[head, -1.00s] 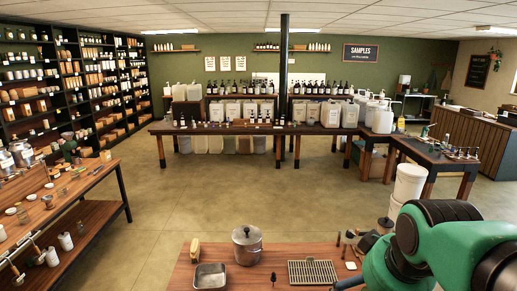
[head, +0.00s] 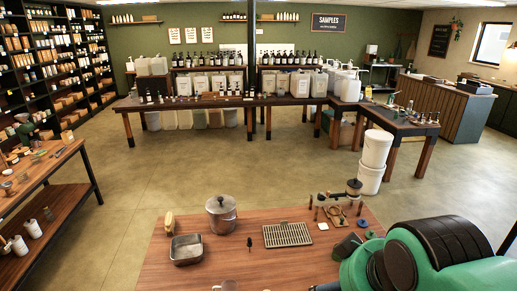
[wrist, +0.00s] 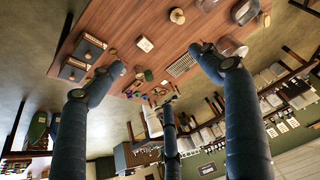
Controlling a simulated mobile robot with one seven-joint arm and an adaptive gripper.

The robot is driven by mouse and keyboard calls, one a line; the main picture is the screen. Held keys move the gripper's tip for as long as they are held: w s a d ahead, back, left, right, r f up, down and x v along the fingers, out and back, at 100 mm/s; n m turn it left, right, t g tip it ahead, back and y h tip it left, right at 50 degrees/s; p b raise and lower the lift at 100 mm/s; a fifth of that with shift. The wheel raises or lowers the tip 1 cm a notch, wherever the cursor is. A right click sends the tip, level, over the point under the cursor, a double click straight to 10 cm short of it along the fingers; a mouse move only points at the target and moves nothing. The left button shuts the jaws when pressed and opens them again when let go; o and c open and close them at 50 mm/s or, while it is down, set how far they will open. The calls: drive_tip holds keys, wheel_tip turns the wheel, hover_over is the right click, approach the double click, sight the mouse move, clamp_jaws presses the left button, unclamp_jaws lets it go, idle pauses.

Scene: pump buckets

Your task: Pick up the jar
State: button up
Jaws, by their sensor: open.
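No thing is clearly a jar. The lidded grey metal pot (head: 221,214) stands upright on the near wooden table in the head view. The pale top of a small container (head: 227,286) is cut off at the bottom edge there; I cannot tell if it is a jar. In the wrist view, my gripper (wrist: 160,75) has its dark fingers spread wide, with nothing between them. The table lies beyond the fingertips, and one finger partly hides a pale, glassy-looking container (wrist: 234,47). In the head view my green arm is at the lower right and my fingers are hidden.
The near table (head: 185,225) also holds a metal tin (head: 186,249), a brush (head: 169,221), a slotted grid (head: 287,235) and a small balance-like stand (head: 338,196). White buckets (head: 375,150) stand on the floor behind it. Open floor (head: 180,180) lies between the tables.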

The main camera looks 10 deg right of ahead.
drive_tip(key=shift+w, duration=0.15)
drive_tip(key=shift+c, duration=0.3)
drive_tip(key=w+d+f+g, duration=0.1)
drive_tip(key=w+d+f, duration=0.15)
drive_tip(key=w, duration=0.65)
drive_tip(key=w+d+f, duration=0.1)
drive_tip(key=w+d, duration=0.3)
drive_tip(key=w, duration=0.5)
drive_tip(key=w+d+f+g, duration=0.15)
drive_tip(key=w+d, duration=0.25)
drive_tip(key=w, duration=0.5)
drive_tip(key=w+d+f, duration=0.5)
drive_tip(key=w+f, duration=0.1)
drive_tip(key=f, duration=0.4)
drive_tip(key=w+d+f+g+b, duration=0.1)
drive_tip(key=w+d+f, duration=0.5)
drive_tip(key=f, duration=0.4)
drive_tip(key=w+d+f, duration=0.6)
drive_tip(key=f, duration=0.4)
drive_tip(key=shift+w+g, duration=0.15)
drive_tip(key=shift+g, duration=0.2)
drive_tip(key=shift+d, duration=0.1)
